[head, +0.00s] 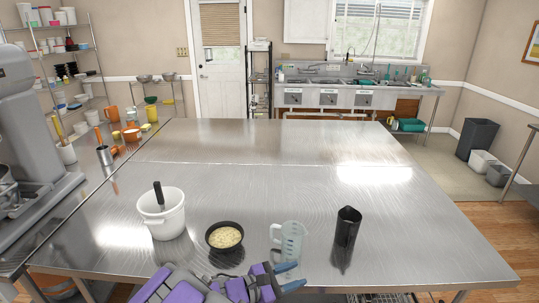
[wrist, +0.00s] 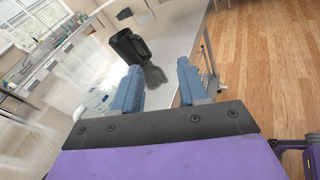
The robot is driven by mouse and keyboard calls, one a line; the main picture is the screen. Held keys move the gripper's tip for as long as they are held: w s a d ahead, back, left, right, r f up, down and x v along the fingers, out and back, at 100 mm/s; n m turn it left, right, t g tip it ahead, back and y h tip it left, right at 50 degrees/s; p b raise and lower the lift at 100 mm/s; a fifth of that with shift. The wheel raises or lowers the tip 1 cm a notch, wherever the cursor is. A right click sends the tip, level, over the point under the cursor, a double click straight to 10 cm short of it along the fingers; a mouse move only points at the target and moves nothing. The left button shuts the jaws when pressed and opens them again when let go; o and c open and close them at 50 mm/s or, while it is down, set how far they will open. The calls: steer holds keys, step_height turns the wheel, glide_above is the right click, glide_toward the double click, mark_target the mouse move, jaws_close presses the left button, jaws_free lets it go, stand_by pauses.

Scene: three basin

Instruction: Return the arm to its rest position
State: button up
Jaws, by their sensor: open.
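My gripper (head: 288,278) shows low in the head view, at the near edge of the steel table (head: 250,145), with purple arm links behind it. In the wrist view, my gripper (wrist: 160,80) has its two blue fingers spread apart with nothing between them. A black pitcher (head: 346,228) stands upright on the table to the right of the gripper. It also shows beyond the fingers in the wrist view (wrist: 127,47). A clear measuring jug (head: 291,241) stands just behind the gripper in the head view.
A dark bowl of pale grains (head: 224,237) and a white pot (head: 162,216) with a dark handle sticking out stand on the table's near left. A large grey mixer (head: 30,130) is at the far left. The table's middle and back are clear.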

steer(key=s+d+r+m+g+y, duration=0.2)
steer(key=s+d+r+m+g, duration=0.1)
steer(key=s+d+m+g, duration=0.4)
steer(key=s+d+r+m+g+y, duration=0.3)
steer(key=s+d+m, duration=0.2)
steer(key=s+d, duration=0.4)
steer(key=s+a+m+y, duration=0.3)
steer(key=s+m+y, duration=0.1)
steer(key=s, duration=0.4)
steer(key=s+a+r+m+t+y, duration=0.1)
steer(key=s+a+m+y, duration=0.3)
steer(key=s, duration=0.4)
steer(key=shift+s+a+r+y, duration=0.2)
steer(key=shift+s+a+y, duration=0.1)
steer(key=shift+y, duration=0.5)
